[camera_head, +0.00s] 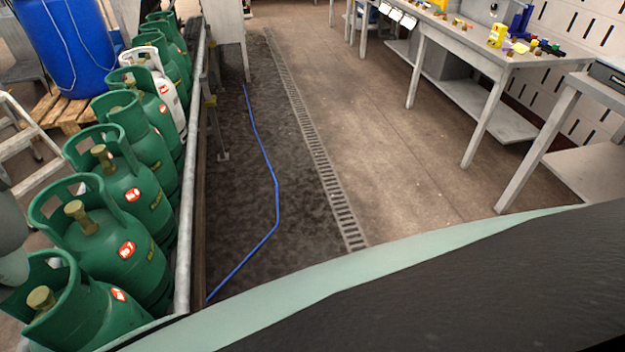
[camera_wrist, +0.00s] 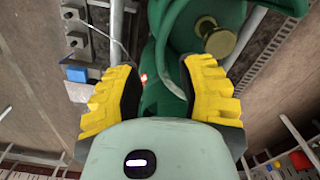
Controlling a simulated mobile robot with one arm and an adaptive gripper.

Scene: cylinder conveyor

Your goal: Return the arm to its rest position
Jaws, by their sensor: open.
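My gripper (camera_wrist: 162,95) shows in the wrist view with its two yellow ribbed fingers spread apart. It is open. A green gas cylinder (camera_wrist: 218,12) with a brass valve (camera_wrist: 217,38) is in front of it, and part of its green collar shows between the fingers. I cannot tell whether the fingers touch it. In the head view my gripper is not seen; a pale green and black part of my own body covers the bottom right.
Several green cylinders (camera_head: 122,250) and one white cylinder (camera_head: 165,88) stand in a row on the left behind a metal rail (camera_head: 188,190). A blue hose (camera_head: 276,190) lies on the floor beside a drain grate (camera_head: 310,135). Workbenches (camera_head: 455,45) line the right. The middle floor is clear.

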